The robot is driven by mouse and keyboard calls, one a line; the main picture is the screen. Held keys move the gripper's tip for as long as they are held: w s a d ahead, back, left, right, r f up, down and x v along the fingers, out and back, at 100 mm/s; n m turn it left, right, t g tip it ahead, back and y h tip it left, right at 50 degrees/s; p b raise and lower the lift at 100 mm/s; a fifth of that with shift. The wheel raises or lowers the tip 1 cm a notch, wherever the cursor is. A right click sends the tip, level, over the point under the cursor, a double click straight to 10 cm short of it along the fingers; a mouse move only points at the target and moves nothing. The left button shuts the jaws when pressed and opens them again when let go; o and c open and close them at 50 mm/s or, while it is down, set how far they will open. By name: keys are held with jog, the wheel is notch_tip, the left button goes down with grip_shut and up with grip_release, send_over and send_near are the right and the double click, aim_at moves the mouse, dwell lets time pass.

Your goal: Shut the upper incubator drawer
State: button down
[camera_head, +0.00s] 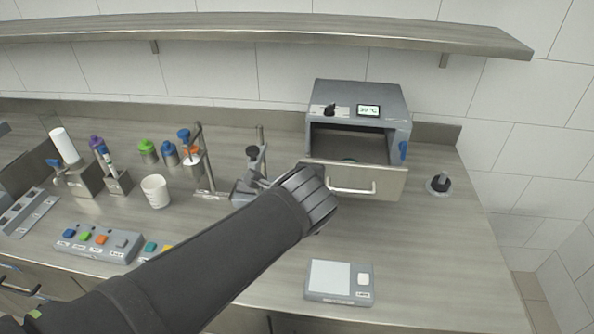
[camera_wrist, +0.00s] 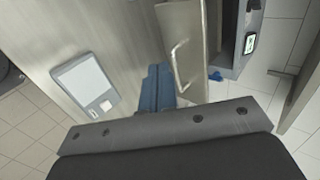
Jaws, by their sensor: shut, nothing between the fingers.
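The grey incubator (camera_head: 395,103) stands at the back right of the bench. Its upper drawer is pulled out, with a pale metal front (camera_head: 392,184) and a bar handle (camera_head: 352,190). A small greenish item shows inside the drawer, mostly hidden. My gripper (camera_head: 318,203) is at the left end of the drawer front, on the near side, overlapping it in the picture. In the wrist view my shut, empty fingers (camera_wrist: 158,84) are beside the drawer front (camera_wrist: 183,22) and its handle (camera_wrist: 178,57). I cannot tell whether they touch it. The space below the drawer is hidden.
A scale (camera_head: 330,275) lies on the bench in front of the drawer and also shows in the wrist view (camera_wrist: 85,80). A black-knobbed stand (camera_head: 440,184) is right of the incubator. Stands, bottles and a white cup (camera_head: 156,191) fill the left.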

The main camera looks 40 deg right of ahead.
jog(key=w+d+r+x, duration=0.1)
jog(key=r+x, duration=0.1)
jog(key=x, duration=1.1)
jog(key=shift+w+d, duration=0.15)
jog(key=shift+w, duration=0.05)
jog(key=shift+w+d+r, duration=0.1)
jog(key=w+d, duration=1.1)
jog(key=shift+w+d, duration=0.1)
jog(key=shift+w, duration=0.05)
jog(key=shift+w+d+r, duration=0.1)
jog(key=shift+w+d, duration=0.3)
jog(key=shift+d, duration=0.05)
